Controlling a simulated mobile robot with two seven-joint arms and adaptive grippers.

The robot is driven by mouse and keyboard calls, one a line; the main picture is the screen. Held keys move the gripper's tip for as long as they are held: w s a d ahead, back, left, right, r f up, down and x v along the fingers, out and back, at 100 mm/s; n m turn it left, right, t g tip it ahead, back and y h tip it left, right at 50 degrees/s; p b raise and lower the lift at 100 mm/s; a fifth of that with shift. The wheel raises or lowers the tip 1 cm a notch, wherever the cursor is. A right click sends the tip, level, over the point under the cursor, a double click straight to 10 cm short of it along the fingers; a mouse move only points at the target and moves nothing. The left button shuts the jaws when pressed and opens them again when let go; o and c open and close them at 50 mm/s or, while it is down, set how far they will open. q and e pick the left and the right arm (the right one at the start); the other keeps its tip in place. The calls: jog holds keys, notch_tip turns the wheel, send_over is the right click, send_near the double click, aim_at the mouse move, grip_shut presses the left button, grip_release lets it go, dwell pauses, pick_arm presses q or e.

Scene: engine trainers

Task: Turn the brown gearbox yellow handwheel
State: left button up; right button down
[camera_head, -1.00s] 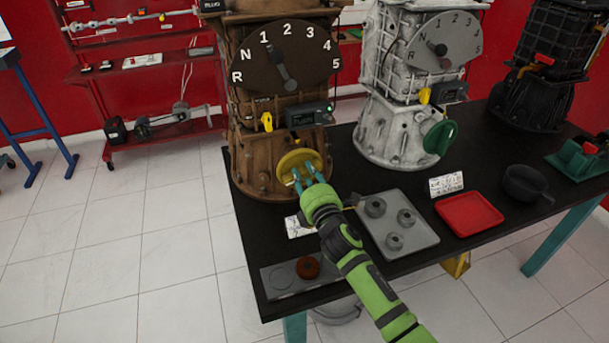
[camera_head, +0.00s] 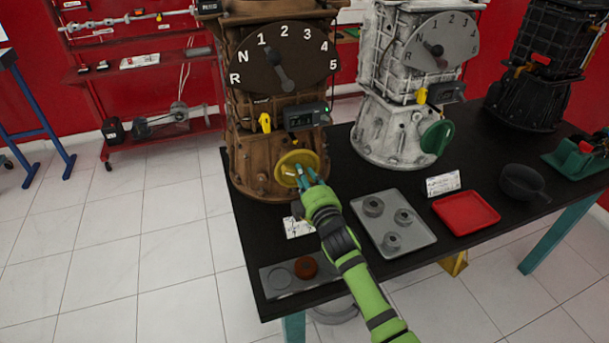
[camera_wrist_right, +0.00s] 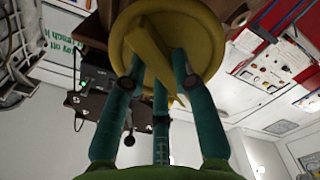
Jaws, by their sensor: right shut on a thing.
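The brown gearbox (camera_head: 246,150) stands at the left end of the black table. Its yellow handwheel (camera_head: 286,166) is low on its front. My right gripper (camera_head: 303,176) comes from the front right, its teal fingers at the handwheel. In the right wrist view the gripper (camera_wrist_right: 162,85) is shut on the yellow handwheel (camera_wrist_right: 200,30), with fingers on both sides of its raised bar. My left gripper is not in view.
A white gearbox (camera_head: 385,130) with a green handwheel (camera_head: 437,137) stands to the right. A grey tray (camera_head: 417,240) with several metal rings, a red tray (camera_head: 482,211) and a black bowl (camera_head: 522,181) lie on the table (camera_head: 345,271).

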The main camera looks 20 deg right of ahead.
jog(key=shift+f+m, duration=0.1)
jog(key=shift+m, duration=0.8)
jog(key=c, duration=1)
grip_release()
jog(key=shift+s, duration=0.1)
jog(key=s, duration=1.2)
jog(key=shift+d, duration=0.25)
